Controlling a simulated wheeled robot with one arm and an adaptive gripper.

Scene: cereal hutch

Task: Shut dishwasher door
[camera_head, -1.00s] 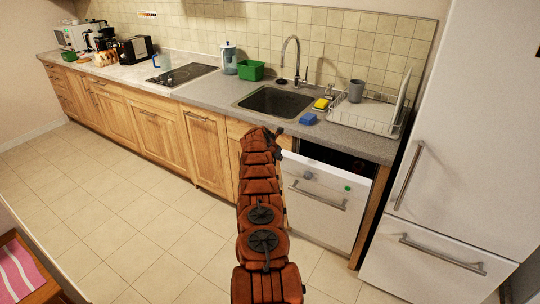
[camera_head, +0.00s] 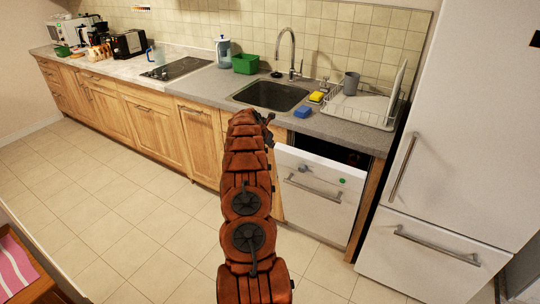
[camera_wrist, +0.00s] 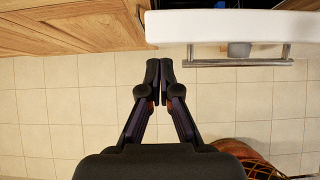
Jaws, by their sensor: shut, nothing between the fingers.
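The dishwasher door (camera_head: 318,207) is a white panel with a bar handle, under the counter right of the sink. It stands partly open, its top edge tilted out and a dark gap showing behind it. In the wrist view its thick white top edge (camera_wrist: 225,27) and handle (camera_wrist: 238,63) lie at the upper right. My gripper (camera_wrist: 159,68) is shut and empty, its fingertips together just left of the handle and door edge, apparently clear of them. In the head view only a dark part of my gripper (camera_head: 267,120) shows past my orange arm, near the door's upper left corner.
Wooden cabinets (camera_head: 150,130) run along the left of the dishwasher. A white fridge (camera_head: 440,185) stands close on the right. Above are the sink (camera_head: 268,96) and a dish rack (camera_head: 365,108). The tiled floor (camera_head: 120,215) in front is clear.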

